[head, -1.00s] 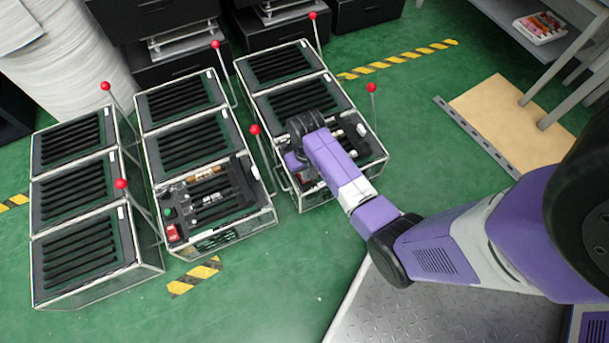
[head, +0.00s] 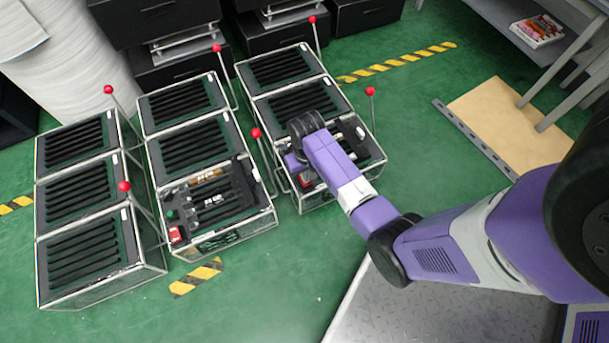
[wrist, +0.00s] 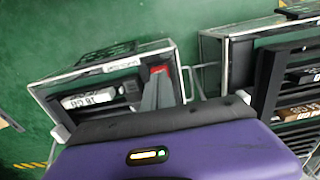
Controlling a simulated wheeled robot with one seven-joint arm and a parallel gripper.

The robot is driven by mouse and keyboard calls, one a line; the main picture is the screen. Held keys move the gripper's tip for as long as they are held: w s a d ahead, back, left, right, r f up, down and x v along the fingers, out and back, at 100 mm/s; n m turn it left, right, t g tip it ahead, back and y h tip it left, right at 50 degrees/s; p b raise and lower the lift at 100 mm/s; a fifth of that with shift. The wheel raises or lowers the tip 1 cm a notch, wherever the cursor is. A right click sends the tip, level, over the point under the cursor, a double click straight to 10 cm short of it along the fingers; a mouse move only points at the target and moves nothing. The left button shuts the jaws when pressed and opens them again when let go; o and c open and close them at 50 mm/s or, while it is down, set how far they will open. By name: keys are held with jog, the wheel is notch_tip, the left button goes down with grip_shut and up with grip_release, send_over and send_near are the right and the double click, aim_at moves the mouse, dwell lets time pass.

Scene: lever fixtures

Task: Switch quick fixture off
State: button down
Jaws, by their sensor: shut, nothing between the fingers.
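Fixture boxes with black slatted tops stand in three columns, with red-ball levers at their sides. I cannot tell which is the quick fixture. The near right fixture (head: 371,146) has fittings on top and its lever ball (head: 370,91) stands upright at its right side. My arm reaches over this fixture and mostly hides my gripper in the head view. A red switch (head: 306,180) shows beside the arm. In the wrist view my gripper (wrist: 157,88) shows as grey fingers, shut and empty, beside a red part (wrist: 160,72) on a fixture (wrist: 105,92). Contact cannot be told.
The near middle fixture (head: 225,213) carries another red switch (head: 175,235) and has a lever ball (head: 256,133) at its right. A left column of fixtures (head: 85,262) stands farther left. Green floor is free in front. A wooden board (head: 510,120) lies to the right.

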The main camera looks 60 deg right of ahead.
notch_tip(320, 180, up, 5)
jog(key=p, duration=0.5)
dwell(0.7)
jog(key=w+d+r+t+h, duration=0.2)
jog(key=w+d+r+t, duration=0.2)
jog(key=w, duration=0.4)
notch_tip(320, 180, up, 6)
jog(key=a+n+t+h, duration=0.2)
jog(key=t, duration=0.2)
jog(key=s+a+r+n+t+y+p, duration=0.1)
jog(key=s+a+r+n+t+y, duration=0.15)
jog(key=s+a+r, duration=0.9)
jog(key=s+a+r+n+t+y, duration=0.2)
jog(key=s+a+r+t, duration=0.2)
jog(key=s+a+r, duration=0.8)
jog(key=s+d+r+p, duration=0.1)
jog(key=r+p, duration=1.1)
jog(key=r, duration=0.1)
jog(key=s+d+r+p, duration=0.1)
jog(key=s+r+p, duration=0.1)
jog(key=r+p, duration=0.9)
jog(key=shift+d+r+p, duration=0.35)
jog(key=shift+r+p, duration=0.05)
jog(key=shift+r, duration=0.5)
